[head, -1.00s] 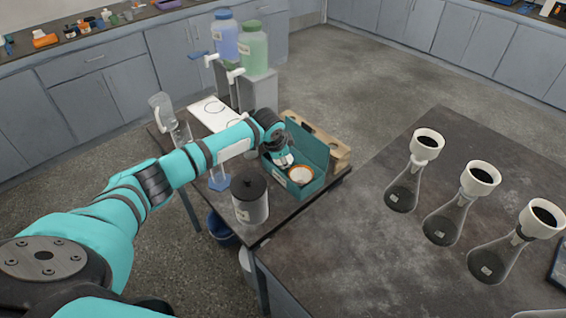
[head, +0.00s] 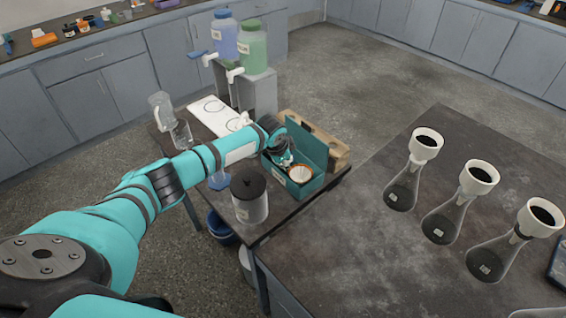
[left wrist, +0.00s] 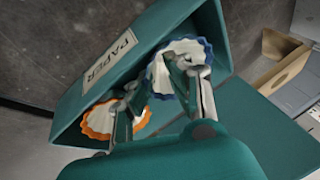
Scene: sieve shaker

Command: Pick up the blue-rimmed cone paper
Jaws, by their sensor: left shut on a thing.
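The blue-rimmed cone paper (left wrist: 178,62) is inside the teal box (left wrist: 75,115) labelled PAPER, at the upper middle of the left wrist view. My left gripper (left wrist: 172,82) reaches into the box and is shut on this paper, one finger partly covering it. An orange-rimmed cone paper (left wrist: 108,120) sits beside it, partly hidden by the other finger. In the head view my left gripper (head: 286,160) is at the open teal box (head: 303,190), where a white paper (head: 301,173) shows near its front. My right gripper is out of view.
A lidded jar (head: 250,198), a glass pitcher (head: 170,125) and a stand with blue and green bottles (head: 250,90) surround the arm. A wooden holder (head: 335,152) is behind the box. Three flasks with funnels (head: 460,205) stand on the dark right table (head: 340,240).

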